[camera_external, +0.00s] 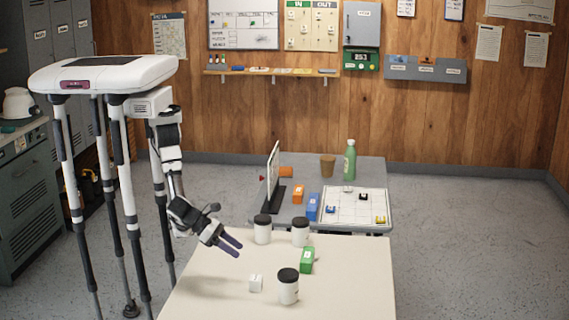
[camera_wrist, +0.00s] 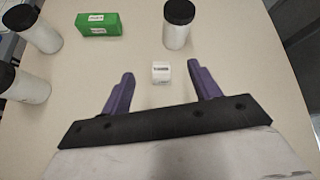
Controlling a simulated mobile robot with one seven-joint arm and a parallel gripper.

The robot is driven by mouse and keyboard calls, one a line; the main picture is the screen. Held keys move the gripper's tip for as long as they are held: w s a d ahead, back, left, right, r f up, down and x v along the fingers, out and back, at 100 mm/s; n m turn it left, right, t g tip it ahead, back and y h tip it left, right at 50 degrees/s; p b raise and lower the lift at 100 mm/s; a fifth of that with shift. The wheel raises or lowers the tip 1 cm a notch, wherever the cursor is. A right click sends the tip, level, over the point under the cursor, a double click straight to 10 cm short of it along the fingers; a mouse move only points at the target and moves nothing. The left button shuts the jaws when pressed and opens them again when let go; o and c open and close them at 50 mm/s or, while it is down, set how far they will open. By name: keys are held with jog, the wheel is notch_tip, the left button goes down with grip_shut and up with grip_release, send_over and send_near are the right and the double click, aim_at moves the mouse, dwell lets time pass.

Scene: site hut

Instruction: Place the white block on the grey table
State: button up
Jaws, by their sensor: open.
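The white block (camera_external: 256,283) is a small cube with a dark label on the cream table (camera_external: 205,262) in front. In the wrist view the white block (camera_wrist: 161,72) lies ahead of and between the two purple fingertips, apart from them. My gripper (camera_external: 233,247) is open and empty, above the cream table and up and left of the block; its fingers also show in the wrist view (camera_wrist: 160,72). The grey table (camera_external: 357,168) stands behind the cream table and bears a white board with small coloured pieces (camera_external: 354,206).
White jars with black lids (camera_external: 288,288) (camera_external: 300,232) (camera_external: 263,230) and a green box (camera_external: 307,261) stand near the block. On the grey table are a dark-based upright panel (camera_external: 273,177), blue box (camera_external: 313,207), orange box (camera_external: 298,194), brown cup (camera_external: 327,166) and green bottle (camera_external: 350,160).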

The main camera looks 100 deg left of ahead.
jog(key=w+a+f+n+g+h+p, duration=0.2)
jog(key=w+a+n+g+h+p, duration=0.1)
jog(key=w+n+g, duration=0.3)
jog(key=w+a+r+n+g+h+p, duration=0.1)
jog(key=a+r+n+g+h+p, duration=0.35)
jog(key=n, duration=0.55)
send_near(256, 277)
jog(key=shift+g+h, duration=0.35)
jog(key=shift+h, duration=0.1)
jog(key=x, duration=0.2)
jog(key=b+x, duration=0.1)
jog(key=x, duration=0.1)
jog(key=a+f+b+x, duration=0.1)
jog(key=x, duration=0.1)
jog(key=shift+w+d, duration=0.1)
jog(key=shift+w, duration=0.1)
jog(key=b+x, duration=0.4)
jog(key=x, duration=0.2)
jog(key=shift+d+r+b, duration=0.15)
jog(key=shift+d+b, duration=0.05)
jog(key=shift+b, duration=0.15)
jog(key=shift+r, duration=0.1)
jog(key=shift+c, duration=0.4)
jog(key=c, duration=1.1)
